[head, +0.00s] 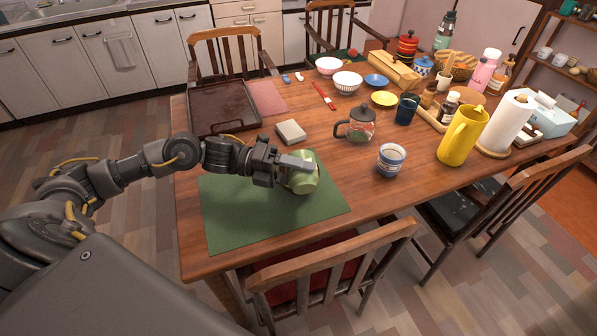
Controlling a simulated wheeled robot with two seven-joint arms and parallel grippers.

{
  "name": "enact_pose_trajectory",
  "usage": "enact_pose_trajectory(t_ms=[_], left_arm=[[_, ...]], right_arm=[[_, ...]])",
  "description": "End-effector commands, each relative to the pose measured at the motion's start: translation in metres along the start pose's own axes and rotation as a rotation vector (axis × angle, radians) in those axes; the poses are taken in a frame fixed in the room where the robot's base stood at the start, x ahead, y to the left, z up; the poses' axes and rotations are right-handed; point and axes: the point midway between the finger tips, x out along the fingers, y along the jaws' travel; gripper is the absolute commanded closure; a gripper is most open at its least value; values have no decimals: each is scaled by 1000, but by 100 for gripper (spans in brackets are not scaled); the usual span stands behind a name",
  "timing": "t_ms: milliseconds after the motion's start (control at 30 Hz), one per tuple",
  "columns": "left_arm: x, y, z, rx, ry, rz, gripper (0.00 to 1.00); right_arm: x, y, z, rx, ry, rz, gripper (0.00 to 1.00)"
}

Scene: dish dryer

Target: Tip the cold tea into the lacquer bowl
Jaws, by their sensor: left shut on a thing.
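My left gripper (283,168) is shut on a pale green cup (304,183) over the right part of the green mat (235,220). The cup looks tilted, and the fingers cover part of it. Its inside and any tea in it cannot be made out. No lacquer bowl can be clearly picked out. My right gripper is not in view.
A glass teapot (358,128) and a blue-and-white cup (391,160) stand right of the held cup. A small grey box (291,132) lies behind it. A dark tray (222,105) is at the back left. A yellow pitcher (462,136) and paper roll (506,122) crowd the right.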

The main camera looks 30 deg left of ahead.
Motion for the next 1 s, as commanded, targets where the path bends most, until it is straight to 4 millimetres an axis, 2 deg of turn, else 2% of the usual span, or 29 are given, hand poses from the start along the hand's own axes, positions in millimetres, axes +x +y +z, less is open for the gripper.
enact_pose_trajectory(t_ms=[1000], left_arm=[[-5, -4, 11, -101, -2, -44, 68]], right_arm=[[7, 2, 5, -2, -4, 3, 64]])
